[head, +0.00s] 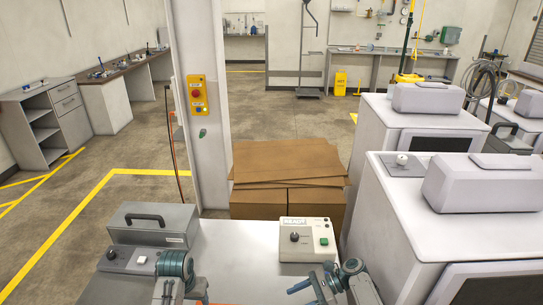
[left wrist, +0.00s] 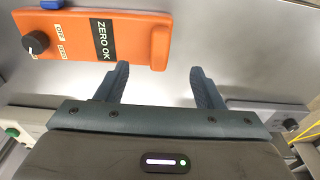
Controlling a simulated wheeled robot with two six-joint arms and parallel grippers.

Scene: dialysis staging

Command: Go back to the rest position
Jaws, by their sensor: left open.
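My left gripper (left wrist: 159,68) is open in the left wrist view, with nothing between its two dark fingers. An orange device (left wrist: 140,32) with a black knob and a "ZERO OK" label lies beyond it on the metal table, at the upper left. The left finger overlaps the device's lower edge in the picture; I cannot tell whether they touch. In the head view both of my arms come in at the bottom edge. The end of my right arm (head: 330,284) is partly cut off, and its jaw state is unclear.
The metal table (head: 240,240) holds a grey case with a handle (head: 143,225) and a cream device with a knob and green button (head: 307,240). Cardboard boxes (head: 285,175) stand behind it. A column (head: 200,110) rises behind left; white machines (head: 450,220) stand close on the right.

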